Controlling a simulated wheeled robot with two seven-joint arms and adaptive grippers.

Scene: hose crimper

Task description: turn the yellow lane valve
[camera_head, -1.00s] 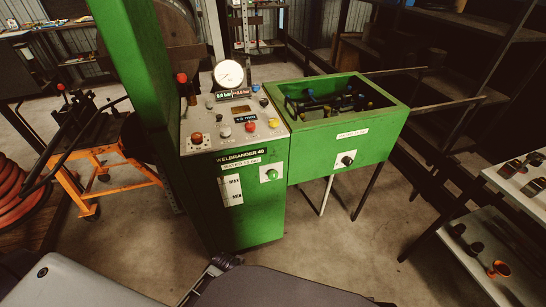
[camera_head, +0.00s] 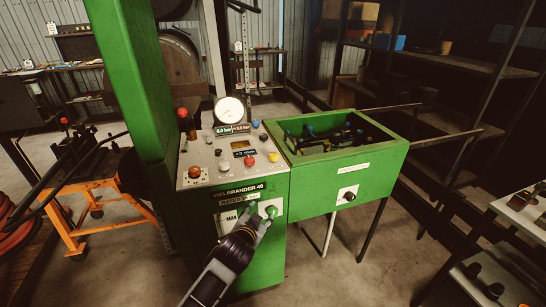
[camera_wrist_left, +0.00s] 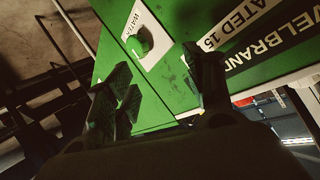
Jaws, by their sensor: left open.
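The green box (camera_head: 318,195) on the right of the machine holds dark pipes with small blue parts (camera_head: 310,131). I cannot make out a yellow valve among the pipes. A yellow knob (camera_head: 274,157) sits on the grey control panel (camera_head: 215,178). My left gripper (camera_head: 258,214) is open, in front of the machine's green front face, close to a round green knob (camera_head: 271,211). In the left wrist view its fingers (camera_wrist_left: 165,90) are spread with nothing between them. A knob on a white plate (camera_wrist_left: 145,38) shows beyond them. My right gripper is not in view.
A black knob (camera_head: 348,196) is on the box's front. A pressure gauge (camera_head: 229,110) and a red knob (camera_head: 249,161) are on the panel. An orange stand (camera_head: 75,240) is at the left. Shelves (camera_head: 460,65) stand at the right.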

